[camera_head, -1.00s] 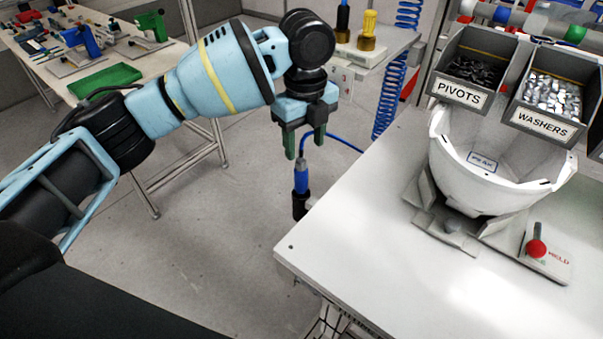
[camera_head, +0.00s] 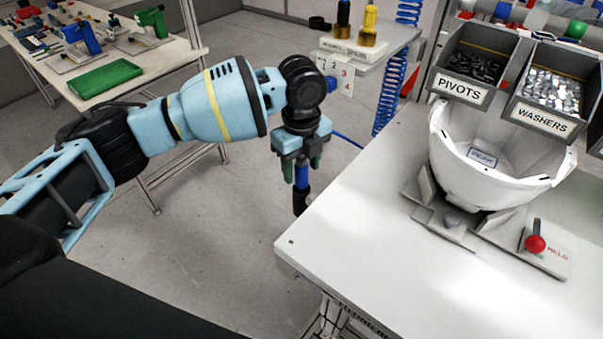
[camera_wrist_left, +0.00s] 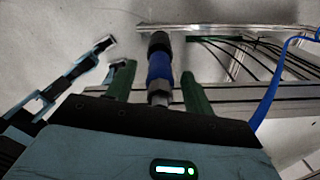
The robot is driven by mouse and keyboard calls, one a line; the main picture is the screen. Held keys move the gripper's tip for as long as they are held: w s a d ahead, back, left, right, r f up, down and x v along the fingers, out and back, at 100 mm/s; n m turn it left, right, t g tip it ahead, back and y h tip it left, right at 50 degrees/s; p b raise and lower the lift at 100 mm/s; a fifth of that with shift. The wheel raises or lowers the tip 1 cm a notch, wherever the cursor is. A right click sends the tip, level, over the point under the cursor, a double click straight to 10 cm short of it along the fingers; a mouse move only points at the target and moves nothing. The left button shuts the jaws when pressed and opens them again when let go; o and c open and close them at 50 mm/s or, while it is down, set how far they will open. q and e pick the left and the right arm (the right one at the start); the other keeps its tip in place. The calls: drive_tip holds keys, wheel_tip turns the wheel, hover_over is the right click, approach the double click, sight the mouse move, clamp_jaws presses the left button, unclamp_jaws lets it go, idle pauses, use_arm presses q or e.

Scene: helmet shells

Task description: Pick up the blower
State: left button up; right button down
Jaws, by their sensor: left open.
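The blower (camera_head: 301,179) is a slim blue and black tool at the left edge of the white workbench, with a blue hose. My left gripper (camera_head: 302,178) points down over it, its green fingers open on either side of the blue upper part. In the left wrist view the blower (camera_wrist_left: 159,66) stands between the two open fingers of the left gripper (camera_wrist_left: 158,88), with visible gaps to both. Part of the blower is hidden by the fingers in the head view. My right gripper is not in view.
The white workbench (camera_head: 340,262) holds a white helmet shell (camera_head: 492,165) in a grey fixture, below bins of pivots (camera_head: 472,66) and washers (camera_head: 550,88). A red-knobbed weld control (camera_head: 535,243) sits at right. The blue hose (camera_wrist_left: 270,97) runs right of the gripper.

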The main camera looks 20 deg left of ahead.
use_arm(q)
drive_tip(key=shift+c, duration=0.4)
drive_tip(key=c, duration=0.7)
